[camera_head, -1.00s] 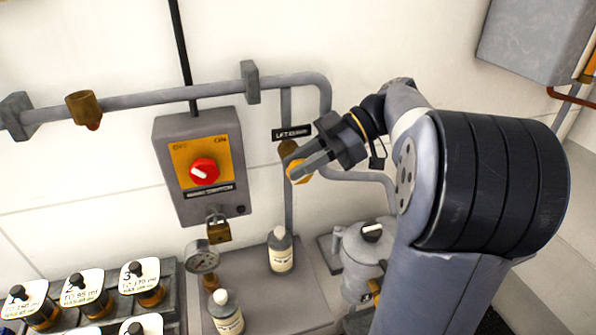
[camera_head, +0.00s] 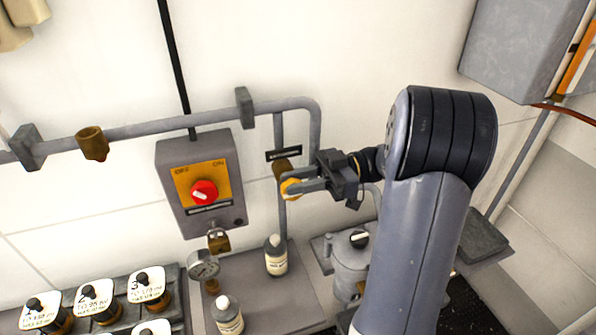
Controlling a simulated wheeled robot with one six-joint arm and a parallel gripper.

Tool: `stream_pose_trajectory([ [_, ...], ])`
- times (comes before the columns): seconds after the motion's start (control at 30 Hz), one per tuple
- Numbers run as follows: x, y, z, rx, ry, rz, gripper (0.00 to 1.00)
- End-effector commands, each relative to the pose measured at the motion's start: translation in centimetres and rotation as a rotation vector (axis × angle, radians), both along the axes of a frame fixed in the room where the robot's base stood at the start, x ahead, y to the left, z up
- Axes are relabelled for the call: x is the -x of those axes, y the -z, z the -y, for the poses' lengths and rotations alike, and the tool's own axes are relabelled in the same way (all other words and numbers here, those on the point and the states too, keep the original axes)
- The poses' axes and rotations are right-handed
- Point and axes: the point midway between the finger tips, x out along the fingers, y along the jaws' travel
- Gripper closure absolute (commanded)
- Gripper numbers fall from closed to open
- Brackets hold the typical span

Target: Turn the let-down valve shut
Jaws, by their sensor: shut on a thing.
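The let-down valve has a yellow knob (camera_head: 290,188) on a brass body (camera_head: 283,168), set on the grey vertical pipe below a small black label (camera_head: 284,154). The label is too small to read now. My gripper (camera_head: 294,187) reaches in from the right, with its fingers about level. It is shut on the yellow knob, and the near finger covers part of it.
A grey switch box (camera_head: 203,217) with a red knob (camera_head: 204,191) is left of the valve, a padlock (camera_head: 218,240) below it. A gauge (camera_head: 203,264), bottles (camera_head: 276,256) and a grey canister (camera_head: 350,264) stand below. A pipe (camera_head: 160,127) runs above.

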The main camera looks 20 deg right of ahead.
Motion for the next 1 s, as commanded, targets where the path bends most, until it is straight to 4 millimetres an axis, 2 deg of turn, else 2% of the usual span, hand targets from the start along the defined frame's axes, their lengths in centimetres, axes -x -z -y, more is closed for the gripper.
stream_pose_trajectory([
  [0.5, 0.02, 0.1, 0.0, -0.011, -0.001, -0.001, 0.99],
  [0.53, 0.03, 0.1, 0.0, -0.011, -0.001, -0.001, 0.74],
  [0.77, 0.02, 0.08, 0.01, -0.011, -0.001, -0.001, 0.55],
  [1.0, 0.0, 0.07, 0.01, -0.01, -0.001, 0.0, 0.55],
])
